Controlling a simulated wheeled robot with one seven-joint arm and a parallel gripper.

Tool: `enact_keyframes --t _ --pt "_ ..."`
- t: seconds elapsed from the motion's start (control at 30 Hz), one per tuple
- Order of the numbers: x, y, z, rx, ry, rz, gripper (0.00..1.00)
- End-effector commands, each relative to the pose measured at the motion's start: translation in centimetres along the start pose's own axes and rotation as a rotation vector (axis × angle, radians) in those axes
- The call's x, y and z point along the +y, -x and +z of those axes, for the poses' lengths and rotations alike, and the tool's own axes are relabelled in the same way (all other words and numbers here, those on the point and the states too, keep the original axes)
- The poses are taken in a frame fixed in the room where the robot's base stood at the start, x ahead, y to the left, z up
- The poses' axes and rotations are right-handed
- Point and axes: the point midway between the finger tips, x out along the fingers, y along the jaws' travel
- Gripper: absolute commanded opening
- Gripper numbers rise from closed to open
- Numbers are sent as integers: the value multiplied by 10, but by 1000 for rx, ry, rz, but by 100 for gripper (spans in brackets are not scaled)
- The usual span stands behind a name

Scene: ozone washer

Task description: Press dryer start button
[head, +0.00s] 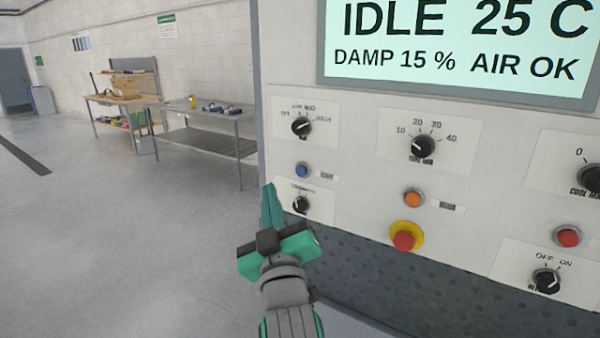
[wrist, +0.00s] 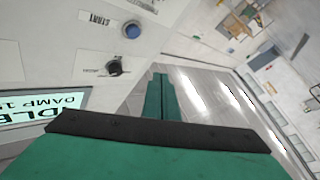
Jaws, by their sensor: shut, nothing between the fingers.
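The dryer's control panel (head: 360,185) fills the right of the head view. The blue button (head: 303,170) is at the panel's left edge. It also shows at the top of the wrist view (wrist: 131,30), beside a label reading START. My gripper (head: 270,188) is shut and empty, its fingers pointing up just left of and below the blue button in the head view. In the wrist view the fingertips (wrist: 160,77) appear apart from the button and beside the panel's edge. The display (head: 455,50) reads IDLE, 25 C, DAMP 15 %, AIR OK.
Black dials sit above (head: 301,126) and below (head: 301,204) the blue button. An orange button (head: 413,198), a red emergency button (head: 403,241) on yellow and another red button (head: 567,237) are further right. Open floor (head: 120,240) and a metal table (head: 210,142) lie left.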

Motion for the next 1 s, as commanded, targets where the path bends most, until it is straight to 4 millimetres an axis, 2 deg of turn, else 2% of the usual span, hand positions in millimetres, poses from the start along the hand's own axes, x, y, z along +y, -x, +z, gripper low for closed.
enact_keyframes --t 0.6,1.0 --pt "36 -49 36 -1 0 1 0" --pt "40 -55 40 1 -1 1 0"
